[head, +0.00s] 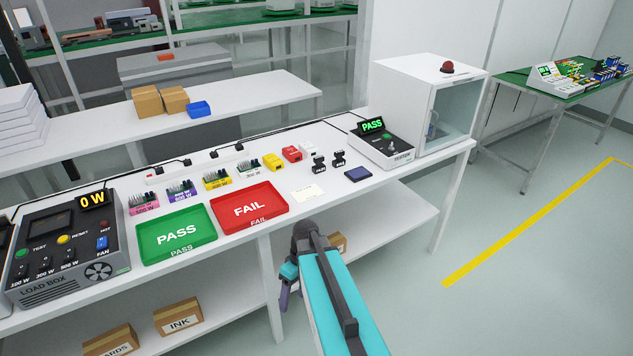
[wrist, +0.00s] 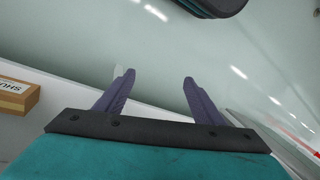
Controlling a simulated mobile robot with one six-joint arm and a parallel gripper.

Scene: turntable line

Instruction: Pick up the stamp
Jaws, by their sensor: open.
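Two small black stamps stand upright side by side on the white bench, a left stamp (head: 319,163) and a right stamp (head: 339,159). Small labels sit at their bases, too small to read surely. A dark blue ink pad (head: 357,174) lies in front of them to the right, and a pale card (head: 307,193) to the left. My gripper (head: 288,295) is beyond the bench's front edge, low and well away from the stamps. In the wrist view my gripper (wrist: 157,80) has its two purple fingers spread apart with nothing between them. No stamp shows in that view.
Green PASS tray (head: 177,256) and red FAIL tray (head: 249,228) lie left of the stamps. A tester (head: 384,148) and white cabinet (head: 447,96) stand to the right. A lower shelf holds boxes, including an INK box (head: 178,314). The floor at right is clear.

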